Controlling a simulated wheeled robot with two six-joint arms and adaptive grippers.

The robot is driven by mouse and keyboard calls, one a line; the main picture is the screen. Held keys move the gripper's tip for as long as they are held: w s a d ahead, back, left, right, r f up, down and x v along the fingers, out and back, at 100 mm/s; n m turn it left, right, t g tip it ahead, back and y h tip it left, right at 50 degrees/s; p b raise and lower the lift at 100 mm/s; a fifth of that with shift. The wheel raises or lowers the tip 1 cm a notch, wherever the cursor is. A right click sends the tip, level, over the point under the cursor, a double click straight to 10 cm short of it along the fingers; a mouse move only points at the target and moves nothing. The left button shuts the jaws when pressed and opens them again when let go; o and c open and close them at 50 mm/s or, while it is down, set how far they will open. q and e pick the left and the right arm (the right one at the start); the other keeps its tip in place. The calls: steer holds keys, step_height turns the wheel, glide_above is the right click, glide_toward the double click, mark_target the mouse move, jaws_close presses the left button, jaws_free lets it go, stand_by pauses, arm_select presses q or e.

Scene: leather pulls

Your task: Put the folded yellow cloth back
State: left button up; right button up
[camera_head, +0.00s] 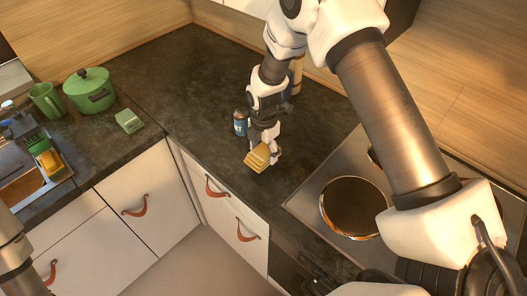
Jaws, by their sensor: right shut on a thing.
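The folded yellow cloth (256,162) is a small layered stack over the dark counter, near its front edge. My right gripper (265,151) reaches down from above and is shut on the cloth. Whether the cloth touches the counter cannot be told. My left gripper is not in view; only a piece of my left arm shows at the lower left edge.
A dark blue bottle (240,122) stands just behind the gripper. A pan (352,208) sits on the hob to the right. A green pot (90,91), a green mug (46,100), a light green block (129,121) and a sink (22,183) are left. The middle counter is clear.

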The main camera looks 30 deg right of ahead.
mark_target(264, 158)
steer(key=shift+f+p, duration=0.2)
steer(key=shift+p, duration=0.1)
step_height(264, 158, down, 2)
steer(key=shift+s+f+p, duration=0.1)
steer(key=shift+f+p, duration=0.1)
steer(key=shift+p, duration=0.5)
steer(key=shift+f, duration=0.35)
steer(key=shift+f+b, duration=0.2)
steer(key=shift+b, duration=0.15)
steer(key=o, duration=1)
steer(key=shift+r, duration=0.15)
